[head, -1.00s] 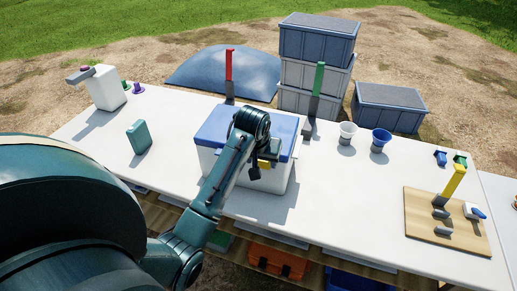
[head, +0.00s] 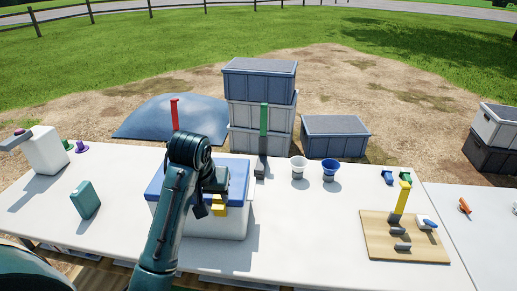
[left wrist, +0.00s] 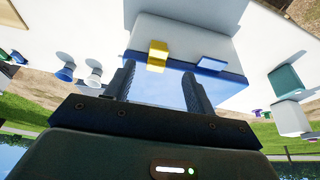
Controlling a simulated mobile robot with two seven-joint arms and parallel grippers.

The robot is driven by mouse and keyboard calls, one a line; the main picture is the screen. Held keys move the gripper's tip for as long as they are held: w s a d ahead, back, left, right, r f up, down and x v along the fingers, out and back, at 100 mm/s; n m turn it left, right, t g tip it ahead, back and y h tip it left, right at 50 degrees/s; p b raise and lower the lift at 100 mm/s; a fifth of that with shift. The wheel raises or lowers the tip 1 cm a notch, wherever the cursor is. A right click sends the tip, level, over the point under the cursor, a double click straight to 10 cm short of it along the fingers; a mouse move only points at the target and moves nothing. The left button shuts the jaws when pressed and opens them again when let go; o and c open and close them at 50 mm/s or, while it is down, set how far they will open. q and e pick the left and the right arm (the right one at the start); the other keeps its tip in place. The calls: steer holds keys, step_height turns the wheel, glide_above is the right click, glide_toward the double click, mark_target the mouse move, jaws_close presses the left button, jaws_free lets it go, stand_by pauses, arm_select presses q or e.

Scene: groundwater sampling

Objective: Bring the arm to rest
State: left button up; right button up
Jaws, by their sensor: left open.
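My left arm reaches up from the bottom of the head view, and its gripper (head: 209,207) is in front of the white cooler (head: 222,224) with a blue lid (head: 238,172). The lid is down. In the left wrist view the gripper (left wrist: 158,84) is open, with nothing between its fingers. That view shows the cooler upside down past the fingertips, with a yellow latch (left wrist: 157,53) and a blue latch (left wrist: 212,64). The yellow latch is partly hidden by the gripper in the head view. My right gripper is not in view.
A teal bottle (head: 86,200) and a white container (head: 44,150) stand at the left. A green-handled tool (head: 264,130), white cup (head: 298,167) and blue cup (head: 330,170) stand behind right. A wooden board (head: 378,241) lies at right. The table front between is clear.

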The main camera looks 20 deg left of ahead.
arm_select(q)
steer(key=s+d+f+m+t+h, duration=0.1)
steer(key=s+d+f+m+t, duration=0.15)
steer(key=f, duration=0.55)
steer(key=s+d+f+m+t, duration=0.15)
steer(key=s+d+f, duration=0.25)
steer(key=f, duration=0.5)
steer(key=s+d+f+m+t+h, duration=0.1)
steer(key=s+d+f, duration=0.4)
steer(key=s, duration=0.6)
steer(key=d+m+h, duration=0.1)
steer(key=d+h, duration=0.1)
steer(key=shift+s+d+t, duration=0.25)
steer(key=shift+d+t, duration=0.05)
steer(key=shift+d, duration=0.1)
